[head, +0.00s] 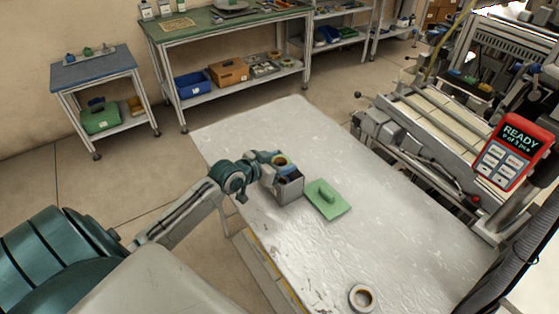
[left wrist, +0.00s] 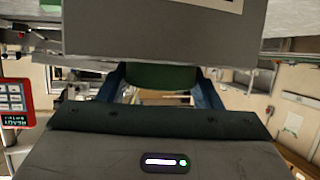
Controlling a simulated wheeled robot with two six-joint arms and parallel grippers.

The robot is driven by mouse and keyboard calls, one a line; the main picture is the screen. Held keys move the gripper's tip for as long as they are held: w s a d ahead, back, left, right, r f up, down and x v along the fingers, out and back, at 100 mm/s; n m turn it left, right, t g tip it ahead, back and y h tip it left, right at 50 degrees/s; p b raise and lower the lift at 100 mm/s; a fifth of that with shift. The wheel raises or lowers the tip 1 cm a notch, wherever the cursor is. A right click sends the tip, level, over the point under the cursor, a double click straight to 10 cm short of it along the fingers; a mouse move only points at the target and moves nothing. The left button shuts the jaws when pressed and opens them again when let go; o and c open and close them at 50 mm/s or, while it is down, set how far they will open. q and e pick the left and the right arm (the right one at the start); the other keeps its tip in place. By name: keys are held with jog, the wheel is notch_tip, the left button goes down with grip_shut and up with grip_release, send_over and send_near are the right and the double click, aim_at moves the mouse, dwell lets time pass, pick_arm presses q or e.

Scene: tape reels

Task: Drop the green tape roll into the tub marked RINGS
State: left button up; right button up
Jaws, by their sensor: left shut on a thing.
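My left gripper (head: 280,162) is over the grey tub (head: 290,190) on the white table. It is shut on the green tape roll, which shows as a green piece (left wrist: 160,77) between the fingers in the left wrist view. In the head view the roll is small and partly hidden by the gripper at the tub's upper edge. The tub's grey wall (left wrist: 150,30) fills the top of the left wrist view, with part of a white label whose writing cannot be read. My right gripper is not in view.
A green float-like block with a handle (head: 328,200) lies right of the tub. A white tape roll with a brown core (head: 355,304) lies near the table's front. The white table (head: 400,230) is otherwise mostly clear. A red READY panel (head: 516,152) stands at right.

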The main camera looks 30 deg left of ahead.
pick_arm(q)
jog(key=shift+f, duration=0.5)
jog(key=o, duration=1)
jog(key=shift+o, duration=0.2)
jog(key=v, duration=1)
jog(key=shift+s+r+p, duration=0.2)
jog(key=shift+s+p, duration=0.15)
jog(key=shift+p, duration=0.1)
